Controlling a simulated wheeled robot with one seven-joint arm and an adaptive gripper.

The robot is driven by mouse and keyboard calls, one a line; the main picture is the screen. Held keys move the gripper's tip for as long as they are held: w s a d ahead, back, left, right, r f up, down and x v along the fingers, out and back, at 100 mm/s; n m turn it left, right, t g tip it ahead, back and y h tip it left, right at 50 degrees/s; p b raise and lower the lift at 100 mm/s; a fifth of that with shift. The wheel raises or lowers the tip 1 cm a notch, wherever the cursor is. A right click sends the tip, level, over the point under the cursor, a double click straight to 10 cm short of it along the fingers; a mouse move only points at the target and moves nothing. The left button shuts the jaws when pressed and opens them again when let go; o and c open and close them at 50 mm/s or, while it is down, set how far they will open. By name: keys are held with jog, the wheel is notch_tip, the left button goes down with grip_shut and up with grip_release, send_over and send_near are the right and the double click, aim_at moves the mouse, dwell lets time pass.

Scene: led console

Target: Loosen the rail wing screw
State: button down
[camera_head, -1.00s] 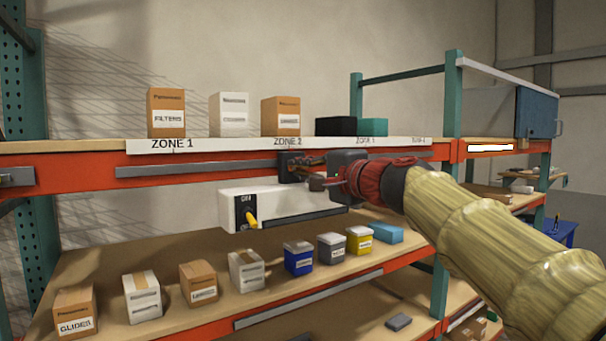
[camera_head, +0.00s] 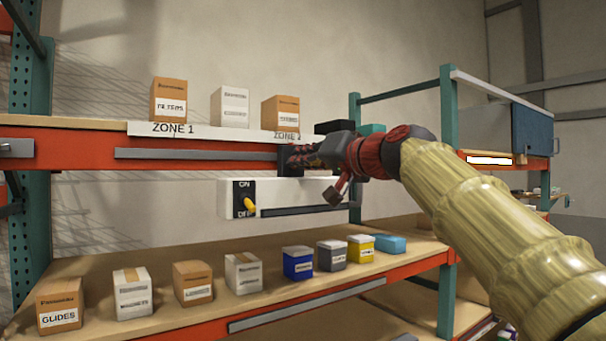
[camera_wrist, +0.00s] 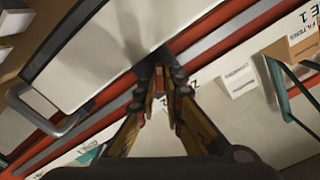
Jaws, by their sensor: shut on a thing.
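My gripper (camera_head: 300,158) is at the dark block (camera_head: 283,161) on the front of the orange upper beam, at the right end of the grey rail (camera_head: 195,154). In the wrist view its two fingers (camera_wrist: 160,78) come together on a small part at the beam. That part is mostly hidden by the fingertips; from its place I take it to be the rail wing screw. A white console box (camera_head: 285,192) hangs just below, with a black ON/OFF plate and a yellow toggle (camera_head: 249,204). My wrist covers part of the box's right side.
Cartons, among them a FILTERS box (camera_head: 168,101), stand on the upper shelf (camera_head: 60,121) above the ZONE labels. Several boxes and bins line the lower shelf (camera_head: 90,265). A green upright (camera_head: 447,110) stands behind my arm. The space left of the console is open.

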jog(key=n+b, duration=0.3)
jog(key=n, duration=0.3)
jog(key=shift+f+b, duration=0.2)
jog(key=shift+b, duration=0.15)
jog(key=n+b, duration=0.2)
jog(key=n, duration=0.4)
jog(key=shift+r+n, duration=0.15)
jog(key=shift+n, duration=0.15)
jog(key=n+b, duration=0.1)
jog(key=n, duration=0.5)
jog(key=shift+r+n+b, duration=0.1)
jog(key=shift+n+b, duration=0.2)
jog(key=shift+b, duration=0.05)
jog(key=n, duration=0.5)
jog(key=shift+s+b, duration=0.1)
jog(key=shift+b, duration=0.25)
jog(key=shift+r+n, duration=0.1)
jog(key=shift+n, duration=0.2)
jog(key=c, duration=2.4)
grip_release()
jog(key=shift+o, duration=1)
jog(key=shift+a, duration=0.1)
